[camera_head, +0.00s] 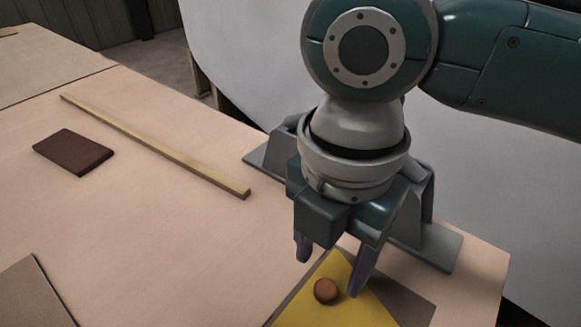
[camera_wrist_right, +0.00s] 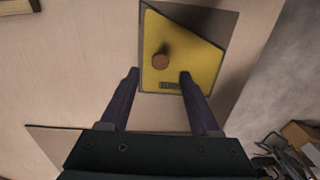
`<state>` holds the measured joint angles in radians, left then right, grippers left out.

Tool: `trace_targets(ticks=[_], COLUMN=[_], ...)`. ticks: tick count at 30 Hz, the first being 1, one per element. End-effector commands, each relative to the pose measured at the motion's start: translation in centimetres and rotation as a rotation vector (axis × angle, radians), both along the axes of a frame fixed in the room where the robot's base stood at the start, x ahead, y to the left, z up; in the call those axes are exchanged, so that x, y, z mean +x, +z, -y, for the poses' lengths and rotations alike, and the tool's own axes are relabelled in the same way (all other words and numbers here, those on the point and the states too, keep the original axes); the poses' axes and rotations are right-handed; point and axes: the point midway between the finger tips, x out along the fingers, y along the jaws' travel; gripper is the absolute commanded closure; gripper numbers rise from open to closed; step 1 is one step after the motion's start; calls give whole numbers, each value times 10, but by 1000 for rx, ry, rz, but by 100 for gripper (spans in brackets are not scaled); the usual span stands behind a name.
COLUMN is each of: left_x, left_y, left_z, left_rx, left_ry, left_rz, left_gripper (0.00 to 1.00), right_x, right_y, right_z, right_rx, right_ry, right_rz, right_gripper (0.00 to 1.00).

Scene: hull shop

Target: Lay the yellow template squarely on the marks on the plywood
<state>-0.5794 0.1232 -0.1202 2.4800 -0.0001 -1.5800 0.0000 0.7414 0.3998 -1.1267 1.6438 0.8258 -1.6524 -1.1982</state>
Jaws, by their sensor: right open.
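The yellow template (camera_head: 345,312) has one slanting edge and a round brown knob (camera_head: 325,290). It lies over a grey-brown panel (camera_head: 412,303) near the bench's right end. In the right wrist view, the template (camera_wrist_right: 200,62) leaves a wide part of the panel (camera_wrist_right: 212,18) bare beyond its slanting edge. My right gripper (camera_head: 332,270) is open above the template. In the wrist view the knob (camera_wrist_right: 160,61) appears between and just beyond its fingertips (camera_wrist_right: 159,74); I cannot tell the height gap. I cannot make out marks on the plywood. My left gripper is out of view.
On the pale bench (camera_head: 150,220) lie a long wooden strip (camera_head: 155,145) and a dark brown block (camera_head: 73,152). A brown sheet (camera_head: 35,295) lies at the lower left. A grey bracket-like object (camera_head: 440,245) stands behind my right gripper. The bench middle is clear.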

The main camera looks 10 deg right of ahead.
Motion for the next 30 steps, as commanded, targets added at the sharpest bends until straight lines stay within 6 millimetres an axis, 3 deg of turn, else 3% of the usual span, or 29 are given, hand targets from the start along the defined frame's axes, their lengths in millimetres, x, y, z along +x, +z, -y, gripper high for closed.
trace_targets(ticks=[3,9,15,20,23,26,30], left_x=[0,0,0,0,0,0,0], left_y=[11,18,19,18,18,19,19], left_z=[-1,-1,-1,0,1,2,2], left_rx=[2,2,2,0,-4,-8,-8], left_ry=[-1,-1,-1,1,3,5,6], left_rz=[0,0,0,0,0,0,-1], left_gripper=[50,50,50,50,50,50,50], right_x=[1,0,0,-9,-25,-41,-57], right_y=[32,63,73,66,57,51,44], right_z=[0,0,0,-12,-33,-50,-44], right_rx=[1,1,1,48,150,282,414], right_ry=[1,0,-1,-56,-200,-462,-946], right_rz=[3,2,-1,0,5,4,-5], right_gripper=[37,37,37,37,37,37,37])
